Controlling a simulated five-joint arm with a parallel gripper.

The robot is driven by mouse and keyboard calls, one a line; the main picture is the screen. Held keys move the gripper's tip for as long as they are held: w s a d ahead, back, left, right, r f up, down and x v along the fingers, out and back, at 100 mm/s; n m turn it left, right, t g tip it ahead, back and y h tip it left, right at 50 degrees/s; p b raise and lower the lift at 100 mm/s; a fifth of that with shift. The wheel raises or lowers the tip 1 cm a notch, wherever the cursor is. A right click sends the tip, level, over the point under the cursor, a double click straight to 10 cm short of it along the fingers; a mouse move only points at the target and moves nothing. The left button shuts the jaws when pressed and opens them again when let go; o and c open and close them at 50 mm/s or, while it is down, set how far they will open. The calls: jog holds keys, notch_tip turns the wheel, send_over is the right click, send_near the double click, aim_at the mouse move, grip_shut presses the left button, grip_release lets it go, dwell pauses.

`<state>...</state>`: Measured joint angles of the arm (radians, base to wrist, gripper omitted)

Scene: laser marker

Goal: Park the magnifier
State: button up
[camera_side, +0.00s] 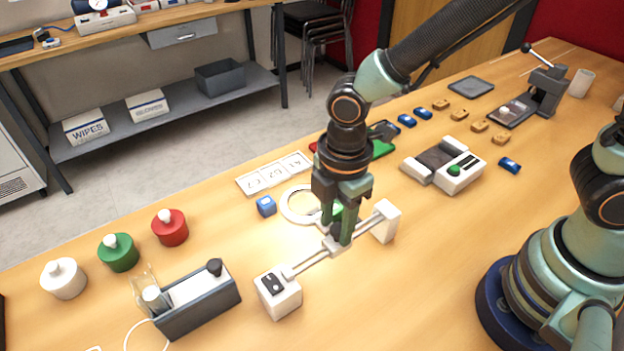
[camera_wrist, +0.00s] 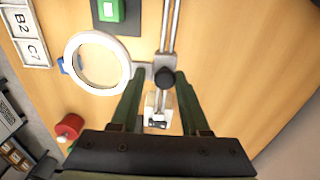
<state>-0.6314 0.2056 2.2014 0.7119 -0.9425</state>
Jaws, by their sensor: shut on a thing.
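The magnifier (camera_side: 286,207) is a white ring with a clear lens, lying left of my gripper in the side view. In the wrist view the magnifier (camera_wrist: 70,50) is at the upper left, joined by a short arm to a carriage on a straight rail (camera_wrist: 169,30). The rail (camera_side: 310,263) runs between a near white end block (camera_side: 285,302) with a dark top plate and a far white end block (camera_side: 387,220). My gripper (camera_side: 338,240) points down over the rail. Its fingers (camera_wrist: 161,78) are shut on the black carriage knob (camera_wrist: 166,78).
A blue cube (camera_side: 266,206) and a labelled white strip (camera_side: 275,173) lie beyond the ring. A dark station with a clear guard (camera_side: 200,300) stands left of the near block. A white device with a green button (camera_side: 446,165) is at right.

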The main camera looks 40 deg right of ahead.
jog(key=shift+s+a+f, duration=0.1)
jog(key=shift+a+f, duration=0.15)
jog(key=shift+a, duration=0.4)
jog(key=shift+s+a+f, duration=0.1)
jog(key=shift+a+f, duration=0.15)
jog(key=shift+a, duration=0.35)
jog(key=shift+s+a+f, duration=0.1)
jog(key=shift+a+f, duration=0.15)
jog(key=shift+a, duration=0.4)
jog(key=o, duration=0.8)
notch_tip(320, 180, up, 7)
jog(key=shift+r, duration=0.15)
jog(key=shift+w, duration=0.1)
jog(key=d+r+m+t, duration=0.2)
jog(key=d+r+m, duration=0.3)
jog(key=d+m, duration=0.4)
jog(key=w+d+r+m+t, duration=0.1)
jog(key=d+r+m+t, duration=0.2)
jog(key=d+m, duration=0.6)
jog(key=d+r, duration=0.2)
jog(key=d, duration=0.4)
jog(key=shift+w, duration=0.2)
